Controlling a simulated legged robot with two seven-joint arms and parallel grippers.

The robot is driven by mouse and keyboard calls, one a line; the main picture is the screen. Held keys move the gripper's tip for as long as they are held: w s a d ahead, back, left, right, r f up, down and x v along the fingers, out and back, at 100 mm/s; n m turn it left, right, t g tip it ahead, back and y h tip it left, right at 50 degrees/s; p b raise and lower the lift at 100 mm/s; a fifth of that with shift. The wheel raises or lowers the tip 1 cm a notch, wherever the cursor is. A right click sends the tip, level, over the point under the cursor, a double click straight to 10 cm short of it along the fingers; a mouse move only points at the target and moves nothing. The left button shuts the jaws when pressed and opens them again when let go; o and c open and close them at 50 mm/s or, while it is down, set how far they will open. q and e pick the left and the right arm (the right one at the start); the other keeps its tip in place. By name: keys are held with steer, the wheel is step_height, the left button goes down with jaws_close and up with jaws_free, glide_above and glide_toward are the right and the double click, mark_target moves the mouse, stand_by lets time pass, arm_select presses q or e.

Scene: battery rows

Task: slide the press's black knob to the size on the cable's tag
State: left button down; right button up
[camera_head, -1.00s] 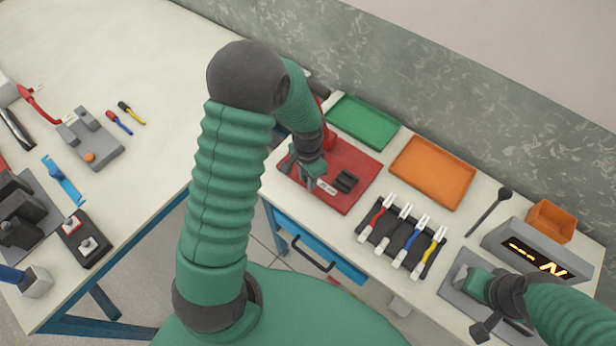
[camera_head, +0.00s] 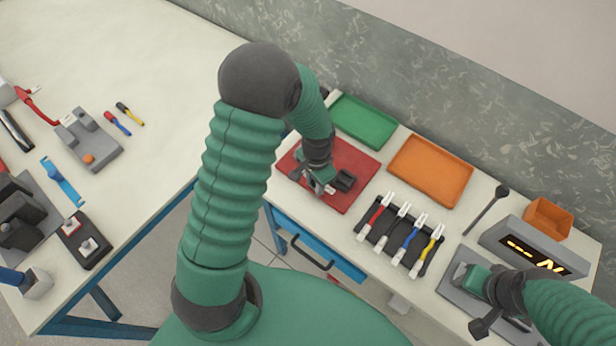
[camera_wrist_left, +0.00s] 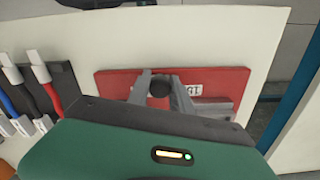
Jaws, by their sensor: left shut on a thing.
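The press has a red base (camera_head: 345,203), also seen in the left wrist view (camera_wrist_left: 118,84). My left gripper (camera_head: 322,188) is over this base. In the left wrist view its two fingers (camera_wrist_left: 160,90) are shut around the round black knob (camera_wrist_left: 159,88). A white label (camera_wrist_left: 190,90) with dark print, too small to read surely, lies right of the fingers. Several cables (camera_head: 405,238) with white ends lie in a black rack, with small white tags at their near ends that I cannot read. My right gripper (camera_head: 468,274) is over a grey plate; its fingers are unclear.
A green tray (camera_head: 395,134) and an orange tray (camera_head: 468,188) stand behind the press and rack. A grey display box (camera_head: 505,230) and small orange bin (camera_head: 548,218) are at right. Another table (camera_head: 150,60) with tools is at left, across a floor gap.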

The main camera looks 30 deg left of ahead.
arm_select(q)
steer(key=c, duration=1.5)
jaws_free()
steer(key=shift+w+d+r, duration=0.1)
steer(key=shift+w+r, duration=0.05)
steer(key=shift+w, duration=0.1)
steer(key=shift+c, duration=0.2)
steer(key=o, duration=0.4)
steer(key=shift+s+d, duration=0.15)
steer(key=shift+d, duration=0.05)
step_height(320, 180, up, 17)
steer(key=shift+p, duration=0.4)
steer(key=s+d+f+n+t, duration=0.2)
steer(key=s+d+f+n, duration=0.1)
steer(key=s, duration=0.6)
steer(key=shift+d+f+n+t, duration=0.3)
steer(key=shift+d+f+n, duration=0.1)
steer(key=shift+d+f, duration=0.3)
